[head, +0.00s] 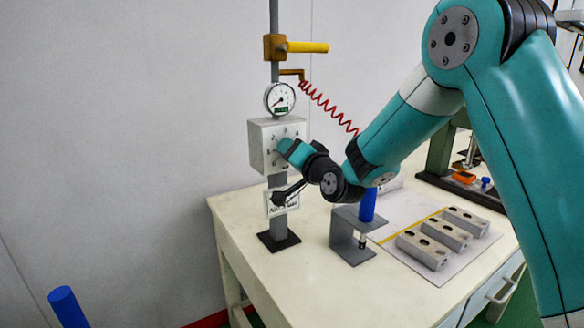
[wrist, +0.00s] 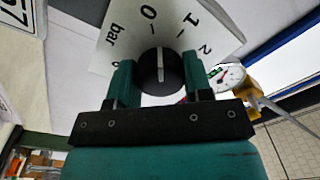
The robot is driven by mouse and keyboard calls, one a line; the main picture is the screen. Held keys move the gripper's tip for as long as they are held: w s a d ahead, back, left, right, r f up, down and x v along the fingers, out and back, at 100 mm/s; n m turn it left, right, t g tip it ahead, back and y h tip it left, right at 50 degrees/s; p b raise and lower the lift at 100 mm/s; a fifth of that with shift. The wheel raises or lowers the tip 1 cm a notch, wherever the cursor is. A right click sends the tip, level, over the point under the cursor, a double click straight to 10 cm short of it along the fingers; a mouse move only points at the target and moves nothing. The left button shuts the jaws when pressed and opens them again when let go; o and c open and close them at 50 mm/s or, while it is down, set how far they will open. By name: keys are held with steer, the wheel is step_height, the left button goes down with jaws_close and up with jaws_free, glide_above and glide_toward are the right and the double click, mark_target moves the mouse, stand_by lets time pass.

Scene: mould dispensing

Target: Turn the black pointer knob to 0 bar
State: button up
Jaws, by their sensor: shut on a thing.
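The black pointer knob (wrist: 158,72) sits on the pale dial plate in the wrist view, between the two teal fingers of my gripper (wrist: 158,80). The fingers are shut on its sides. Its white pointer line points up, close to the 0 mark and slightly towards the 1 side. The dial plate (wrist: 113,45) shows "bar", 0, 1 and 2. In the head view my gripper (head: 284,149) is at the front of the grey control box (head: 262,136) and hides the knob. The gauge (head: 280,99) stands above the box; its needle is too small to read exactly.
The box and gauge stand on a post on the white table (head: 300,290). A yellow handle (head: 305,47) and a red coiled hose (head: 325,104) are above. A grey bracket (head: 350,230) with a blue cylinder and several grey mould blocks (head: 446,235) are to the right.

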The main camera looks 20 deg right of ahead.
steer(key=shift+f+n+b, duration=0.25)
steer(key=shift+n+b, duration=0.65)
steer(key=shift+r, duration=0.1)
steer(key=o, duration=0.9)
steer(key=shift+r, duration=0.1)
steer(key=shift+s, duration=0.15)
steer(key=b+v, duration=0.7)
steer(key=v, duration=1)
steer(key=shift+s+d, duration=0.1)
steer(key=shift+d, duration=0.05)
